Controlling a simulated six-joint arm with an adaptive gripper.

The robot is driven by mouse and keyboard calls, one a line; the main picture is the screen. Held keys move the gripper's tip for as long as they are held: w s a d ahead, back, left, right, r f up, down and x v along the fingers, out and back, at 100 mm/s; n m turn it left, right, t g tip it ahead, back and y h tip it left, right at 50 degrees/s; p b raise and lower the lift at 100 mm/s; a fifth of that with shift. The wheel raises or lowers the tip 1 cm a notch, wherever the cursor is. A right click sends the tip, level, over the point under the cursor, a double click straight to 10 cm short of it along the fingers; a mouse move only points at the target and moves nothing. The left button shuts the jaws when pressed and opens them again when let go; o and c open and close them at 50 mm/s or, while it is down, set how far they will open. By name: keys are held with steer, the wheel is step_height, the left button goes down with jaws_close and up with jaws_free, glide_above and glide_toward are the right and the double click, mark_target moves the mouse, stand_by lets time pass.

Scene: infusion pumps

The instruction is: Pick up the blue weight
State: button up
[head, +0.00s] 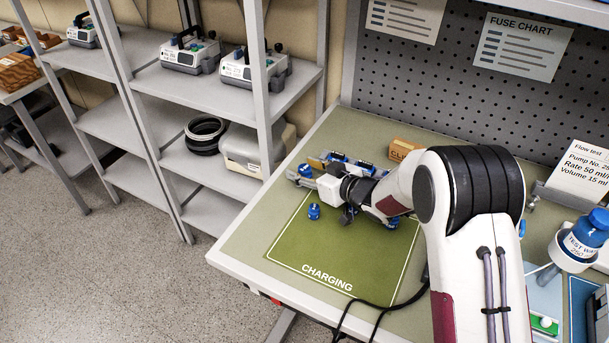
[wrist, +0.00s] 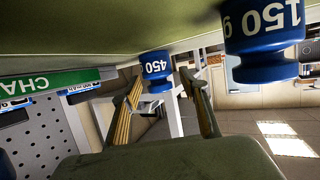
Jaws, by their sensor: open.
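A blue weight (head: 304,170) stands on the bench by the fingertips of my gripper (head: 308,181) in the head view. The wrist view is upside down and shows a blue weight marked 450 (wrist: 157,70) ahead, in the gap between the two fingers of my open gripper (wrist: 165,95). I cannot tell whether it touches a finger. A larger-looking blue weight marked 150 g (wrist: 262,38) is closer, outside the fingers at the right. In the head view another blue weight (head: 314,211) stands on the green mat (head: 340,255), and another blue thing (head: 391,222) shows partly under my arm.
Blue-and-grey devices (head: 345,163) lie behind my gripper, with an orange block (head: 403,150) near them. A black cable (head: 375,310) crosses the bench front. A blue-capped test container (head: 590,235) stands at the right. The mat's front is mostly clear. Shelves (head: 215,100) stand left.

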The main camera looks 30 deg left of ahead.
mark_target(304, 167)
stand_by(0.5)
jaws_close()
steer(key=shift+a+r, duration=0.1)
steer(key=shift+r, duration=5.05)
